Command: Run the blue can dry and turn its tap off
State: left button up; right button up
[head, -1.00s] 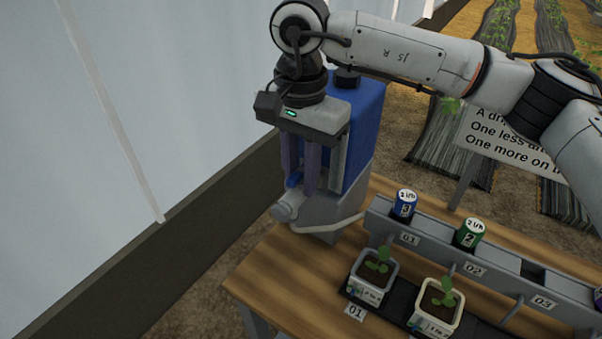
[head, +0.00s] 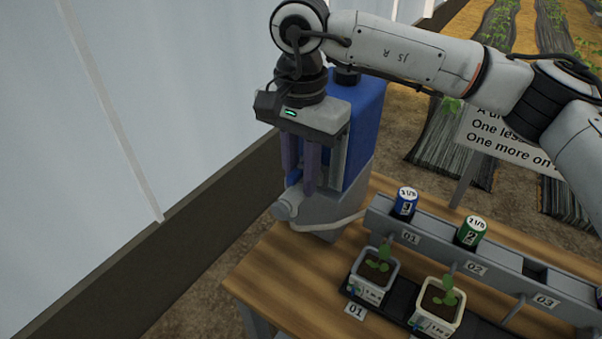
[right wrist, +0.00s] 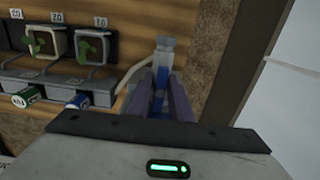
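The blue can (head: 364,130) is a tall blue tank on a grey base at the back left corner of the wooden table. Its tap (head: 288,208) is a pale spout low on its left side, with a blue lever above it. My right gripper (head: 303,188) points down at the tap. Its two purple fingers stand close together, one on each side of the blue lever (right wrist: 159,84), and look shut on it. The fingers hide part of the lever. The level inside the can does not show. My left gripper is in neither view.
A grey rail (head: 497,262) holds a blue cup (head: 405,203) and a green cup (head: 471,233); slot 03 looks empty. Potted seedlings (head: 373,277) stand on a dark strip in front. A pale hose (head: 335,226) runs from the can's base. A pale wall (head: 110,110) is close on the left.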

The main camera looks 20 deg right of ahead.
jog(key=o, duration=0.9)
jog(key=shift+c, duration=0.2)
jog(key=shift+f, duration=0.1)
jog(key=shift+f+b, duration=0.2)
jog(key=shift+b, duration=0.15)
notch_tip(320, 180, up, 8)
jog(key=p, duration=0.5)
jog(key=shift+r, duration=0.1)
